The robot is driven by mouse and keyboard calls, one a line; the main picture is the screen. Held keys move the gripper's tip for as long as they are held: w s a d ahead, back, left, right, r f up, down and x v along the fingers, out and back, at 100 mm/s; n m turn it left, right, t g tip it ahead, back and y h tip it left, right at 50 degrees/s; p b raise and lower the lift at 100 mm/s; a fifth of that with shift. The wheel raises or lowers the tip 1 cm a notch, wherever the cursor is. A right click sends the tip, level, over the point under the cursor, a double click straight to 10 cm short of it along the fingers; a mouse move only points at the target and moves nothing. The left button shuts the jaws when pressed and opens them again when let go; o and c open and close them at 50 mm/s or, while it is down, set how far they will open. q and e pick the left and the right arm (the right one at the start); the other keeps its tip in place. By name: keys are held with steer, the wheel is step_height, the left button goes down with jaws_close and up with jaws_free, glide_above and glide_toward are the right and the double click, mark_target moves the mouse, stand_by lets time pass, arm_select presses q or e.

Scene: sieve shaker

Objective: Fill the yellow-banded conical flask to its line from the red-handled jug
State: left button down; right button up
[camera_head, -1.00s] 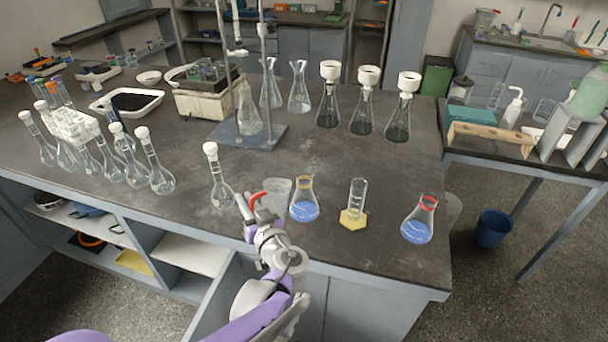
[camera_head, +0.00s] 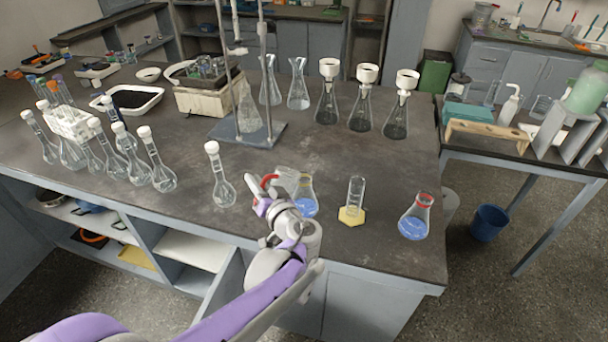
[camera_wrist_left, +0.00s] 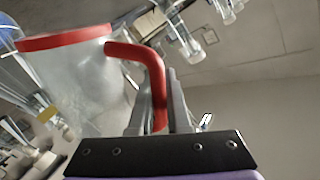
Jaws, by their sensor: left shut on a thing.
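The conical flask (camera_head: 305,204) stands on the dark bench with blue liquid in its lower part. Its neck and yellow band are largely hidden behind the jug and my gripper. The red-handled jug (camera_head: 287,175) is clear, held up beside the flask's neck at its left, and looks tilted to the right. Whether its lip touches the flask, or liquid runs, I cannot tell. My left gripper (camera_head: 264,196) is shut on the jug's red handle. In the left wrist view the jug (camera_wrist_left: 75,85) shows its red rim and red handle (camera_wrist_left: 152,80). My right gripper is not in view.
A red-banded flask (camera_head: 414,220) with blue liquid and a measuring cylinder (camera_head: 355,193) on a yellow base stand to the right. A white-stoppered volumetric flask (camera_head: 221,185) stands close at the left. The bench's front edge (camera_head: 345,269) is near; the bench centre is clear.

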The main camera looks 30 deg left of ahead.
arm_select(q)
steer(key=shift+w+d+r+m+p, duration=0.1)
steer(key=shift+w+r+m+p, duration=0.2)
steer(key=shift+r, duration=0.3)
steer(key=shift+w+d+r+m+p, duration=0.1)
steer(key=shift+w+r+m+p, duration=0.1)
steer(key=shift+w+r+p, duration=0.25)
stand_by(0.6)
steer(key=shift+w+d+r+m+g+p, duration=0.15)
steer(key=shift+w+r+m+p, duration=0.1)
steer(key=shift+r+m, duration=0.3)
steer(key=shift+w+d+r+m+g+p, duration=0.15)
steer(key=shift+w+r+m, duration=0.1)
steer(key=shift+r+m, duration=0.3)
stand_by(2.3)
steer(key=s+a+f+n+t+b, duration=0.1)
steer(key=s+a+f+n+b, duration=0.1)
steer(key=s+f+n+b, duration=0.3)
step_height(320, 180, down, 6)
steer(key=s+n, duration=0.2)
steer(key=n, duration=0.2)
steer(key=shift+a+t+y, duration=0.3)
steer(key=shift+t+y, duration=0.1)
